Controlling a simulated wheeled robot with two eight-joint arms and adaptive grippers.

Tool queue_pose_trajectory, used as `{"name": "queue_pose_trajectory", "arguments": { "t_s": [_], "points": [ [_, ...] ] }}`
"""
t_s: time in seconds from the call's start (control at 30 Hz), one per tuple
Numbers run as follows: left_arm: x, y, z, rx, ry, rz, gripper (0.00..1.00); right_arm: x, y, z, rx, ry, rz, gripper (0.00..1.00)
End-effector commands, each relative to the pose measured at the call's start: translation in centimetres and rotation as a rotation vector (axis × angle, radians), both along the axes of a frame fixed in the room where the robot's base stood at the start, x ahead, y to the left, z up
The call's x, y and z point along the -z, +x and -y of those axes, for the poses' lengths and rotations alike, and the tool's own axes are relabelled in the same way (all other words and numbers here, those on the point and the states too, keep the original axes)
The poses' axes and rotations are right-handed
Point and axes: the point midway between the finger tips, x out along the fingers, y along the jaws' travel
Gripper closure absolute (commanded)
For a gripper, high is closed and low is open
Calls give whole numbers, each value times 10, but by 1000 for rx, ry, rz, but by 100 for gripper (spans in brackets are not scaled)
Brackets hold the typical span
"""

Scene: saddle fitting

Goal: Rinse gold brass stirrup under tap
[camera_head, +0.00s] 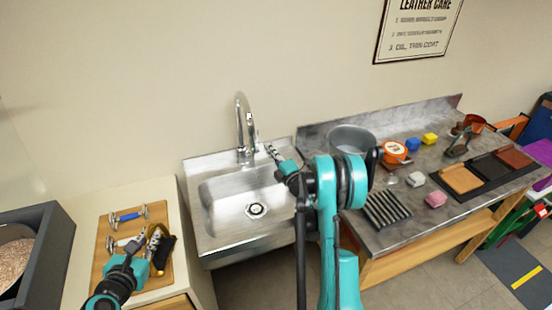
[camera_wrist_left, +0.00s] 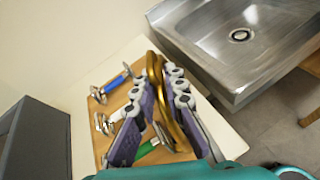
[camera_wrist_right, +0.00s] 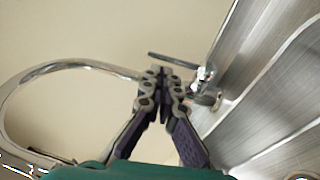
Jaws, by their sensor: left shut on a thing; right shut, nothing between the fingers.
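The gold brass stirrup (camera_wrist_left: 154,68) is between the fingers of my left gripper (camera_wrist_left: 166,82) in the left wrist view. In the head view my left gripper (camera_head: 138,247) holds the stirrup (camera_head: 154,240) over the wooden board, left of the sink. The steel sink (camera_head: 228,222) has an empty-looking basin with a drain. The chrome tap (camera_head: 241,120) arches over its back edge; no water stream shows. My right gripper (camera_head: 278,157) is shut and empty beside the tap. In the right wrist view its fingertips (camera_wrist_right: 164,78) are close to the tap lever (camera_wrist_right: 172,60); contact is unclear.
The wooden board (camera_head: 118,212) bears a blue-handled piece (camera_head: 128,216) and other metal pieces. A grey bin (camera_head: 50,245) stands at the left. The grey bench (camera_head: 385,235) at right carries a metal bowl (camera_head: 350,136), a slatted rack (camera_head: 386,209), an orange tin (camera_head: 395,151) and leather samples.

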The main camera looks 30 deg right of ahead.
Motion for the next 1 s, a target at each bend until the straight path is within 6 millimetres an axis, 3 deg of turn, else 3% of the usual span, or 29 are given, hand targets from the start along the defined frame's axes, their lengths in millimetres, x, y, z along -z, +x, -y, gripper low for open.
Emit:
{"name": "queue_pose_trajectory", "arguments": {
  "t_s": [0.1,0.3,0.8,1.0],
  "points": [
    [6,0,0,0,-1,1,100,-1,23,0,-2,1,0,100],
    [12,0,0,0,-1,1,100,-6,48,2,0,0,0,100],
    [13,0,0,0,-1,1,100,-9,56,2,1,0,0,100],
    [18,0,0,0,-1,1,100,-13,75,6,1,1,0,100]
  ]
}}
